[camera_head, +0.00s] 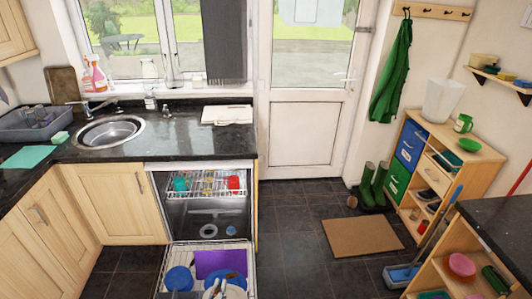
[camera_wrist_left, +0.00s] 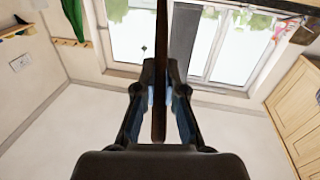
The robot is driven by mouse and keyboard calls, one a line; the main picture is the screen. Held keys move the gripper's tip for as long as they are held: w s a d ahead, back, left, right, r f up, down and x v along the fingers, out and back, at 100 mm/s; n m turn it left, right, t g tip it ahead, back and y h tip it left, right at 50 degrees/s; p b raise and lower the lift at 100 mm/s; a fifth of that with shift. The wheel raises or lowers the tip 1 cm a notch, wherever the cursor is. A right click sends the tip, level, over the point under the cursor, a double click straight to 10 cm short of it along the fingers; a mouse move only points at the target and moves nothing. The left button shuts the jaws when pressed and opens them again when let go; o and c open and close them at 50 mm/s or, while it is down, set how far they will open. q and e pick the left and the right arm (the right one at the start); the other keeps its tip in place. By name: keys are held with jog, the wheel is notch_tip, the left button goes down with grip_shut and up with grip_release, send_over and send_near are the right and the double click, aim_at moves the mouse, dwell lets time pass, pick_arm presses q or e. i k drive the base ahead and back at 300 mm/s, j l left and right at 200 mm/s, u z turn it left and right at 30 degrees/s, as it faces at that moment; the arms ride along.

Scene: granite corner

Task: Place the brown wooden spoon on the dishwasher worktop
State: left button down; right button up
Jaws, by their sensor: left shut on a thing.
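A brown wooden spoon (camera_wrist_left: 160,45) shows in the left wrist view as a long, thin brown handle. My left gripper (camera_wrist_left: 160,88) is shut on it, with its fingers on both sides. The spoon's far end runs out of the top of that view, so its bowl is hidden. I cannot make out the left gripper or the spoon clearly in the head view. The dishwasher worktop (camera_head: 205,143) is dark, glossy granite above the open dishwasher. My right gripper is not in view.
A white board (camera_head: 227,114) lies at the back of the worktop, with a sink (camera_head: 108,131) to the left. The worktop's front part is clear. Below, the dishwasher's upper rack (camera_head: 205,183) and lower rack with blue bowls (camera_head: 179,278) and a purple board (camera_head: 220,262) stick out.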

aim_at(246, 139)
jog(key=i+l+u, duration=0.15)
jog(key=i+l, duration=0.3)
jog(key=i+l+u, duration=0.15)
jog(key=i+l, duration=0.3)
jog(key=l, duration=0.25)
